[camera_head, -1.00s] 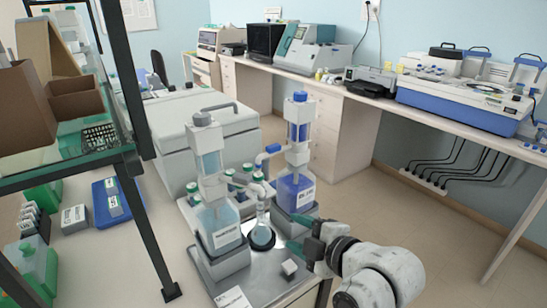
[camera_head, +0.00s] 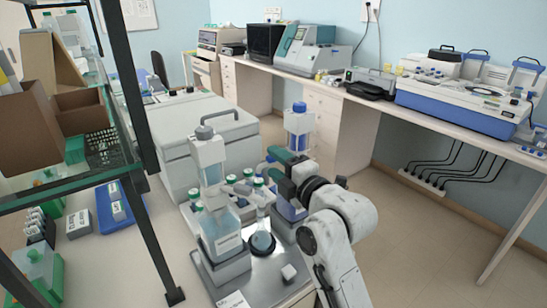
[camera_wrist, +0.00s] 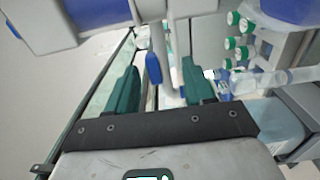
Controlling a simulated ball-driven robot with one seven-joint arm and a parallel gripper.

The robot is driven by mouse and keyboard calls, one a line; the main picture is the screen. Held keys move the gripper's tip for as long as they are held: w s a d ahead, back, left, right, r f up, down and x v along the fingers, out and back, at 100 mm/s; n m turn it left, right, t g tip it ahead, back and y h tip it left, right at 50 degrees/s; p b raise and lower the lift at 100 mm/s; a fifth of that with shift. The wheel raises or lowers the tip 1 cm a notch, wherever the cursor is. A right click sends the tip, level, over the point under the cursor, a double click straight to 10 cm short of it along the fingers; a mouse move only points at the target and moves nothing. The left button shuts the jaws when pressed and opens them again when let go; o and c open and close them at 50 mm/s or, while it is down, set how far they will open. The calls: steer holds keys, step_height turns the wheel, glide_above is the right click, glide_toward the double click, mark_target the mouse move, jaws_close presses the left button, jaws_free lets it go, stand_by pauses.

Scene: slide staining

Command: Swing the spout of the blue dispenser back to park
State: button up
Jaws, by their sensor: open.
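The blue dispenser stands behind the worktop's middle, with its clear blue pump column (camera_head: 297,121) rising above my gripper and its blue bottle (camera_head: 289,206) partly hidden by my arm. My gripper (camera_head: 278,168) is at spout height in front of the column and covers most of the spout. In the wrist view my gripper (camera_wrist: 161,90) is open, with two dark green fingers apart.
Green-capped bottles (camera_head: 195,195) stand behind. A glass-shelved frame (camera_head: 140,200) stands at left.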

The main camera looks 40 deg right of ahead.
steer(key=shift+w, duration=0.85)
jaws_close()
